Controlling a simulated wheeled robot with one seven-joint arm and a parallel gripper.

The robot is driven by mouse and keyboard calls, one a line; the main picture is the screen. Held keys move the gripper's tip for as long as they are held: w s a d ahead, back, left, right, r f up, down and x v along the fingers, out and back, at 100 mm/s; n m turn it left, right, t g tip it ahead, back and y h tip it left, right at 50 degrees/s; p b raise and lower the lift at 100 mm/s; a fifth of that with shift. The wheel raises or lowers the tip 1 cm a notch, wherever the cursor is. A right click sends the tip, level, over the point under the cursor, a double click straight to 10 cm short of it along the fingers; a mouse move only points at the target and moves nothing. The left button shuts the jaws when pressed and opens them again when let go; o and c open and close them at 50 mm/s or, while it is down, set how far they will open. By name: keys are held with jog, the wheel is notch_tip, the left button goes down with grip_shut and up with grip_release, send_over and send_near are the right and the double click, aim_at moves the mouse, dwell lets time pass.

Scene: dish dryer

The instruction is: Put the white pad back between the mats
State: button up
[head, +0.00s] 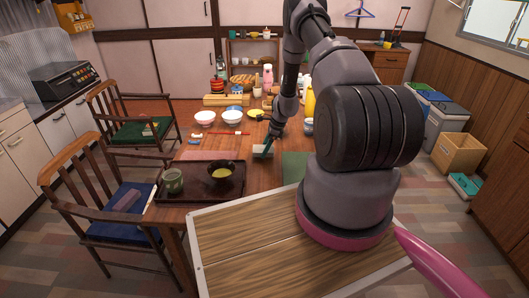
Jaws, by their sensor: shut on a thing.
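The white pad (258,151) is a small pale piece low over the table, in the gap between two mats. A reddish mat (205,155) lies to its left, partly behind the tray. A green mat (295,166) lies to its right, partly hidden by my arm. My gripper (267,151) points down at the pad and is shut on it. Whether the pad touches the tabletop is too small to tell.
A dark tray (198,197) with a green cup (173,181) and a dark bowl (222,172) is at the table's near left. White bowls (205,118), a yellow dish (255,114) and several bottles stand farther back. Chairs line the left side.

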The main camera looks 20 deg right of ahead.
jog(key=shift+f, duration=0.85)
jog(key=shift+f, duration=0.1)
jog(key=o, duration=1.1)
jog(key=shift+c, duration=0.2)
